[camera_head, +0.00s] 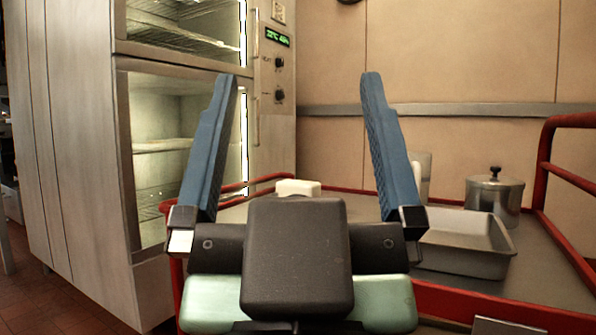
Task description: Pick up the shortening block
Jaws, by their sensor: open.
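A small off-white block (298,187), which looks like the shortening block, sits near the far left edge of the red-railed cart top. Its lower part is hidden behind the dark body of my gripper. My gripper (300,78) is open and empty, its two blue fingers spread wide and pointing up in the picture. The block shows low between the fingers, apart from both of them.
The cart (553,275) has raised red rails at its right side. A grey rectangular pan (465,245), a lidded metal pot (495,196) and a partly hidden pale pitcher (424,172) stand right of my gripper. A tall lit glass-doored cabinet (160,65) stands at left.

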